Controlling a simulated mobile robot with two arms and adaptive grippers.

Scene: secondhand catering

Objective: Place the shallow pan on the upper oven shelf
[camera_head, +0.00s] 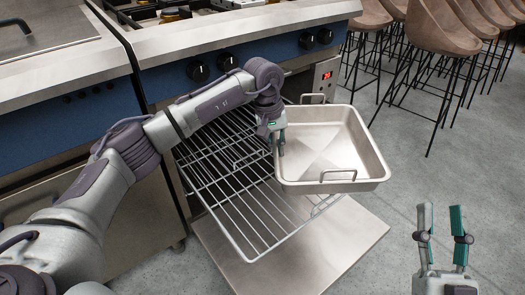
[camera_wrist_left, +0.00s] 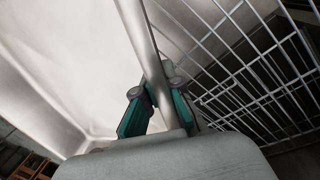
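The shallow pan (camera_head: 335,135) is a square, empty metal tray with a wire handle at its near and far sides. My left gripper (camera_head: 278,146) is at its left wall. In the left wrist view, the fingers (camera_wrist_left: 160,100) stand on either side of the pan's rim (camera_wrist_left: 146,50) and close on it. The pan overlaps the right part of a pulled-out wire oven shelf (camera_head: 238,190); whether it touches the wires is unclear. My left forearm hides part of the rack and oven opening. My right gripper (camera_head: 441,225) is open and empty at lower right.
The lowered oven door (camera_head: 340,245) lies below the rack. The blue oven front (camera_head: 165,82) with black knobs stands behind my left arm. Brown stools (camera_head: 440,45) are at upper right. Grey floor is clear around my right gripper.

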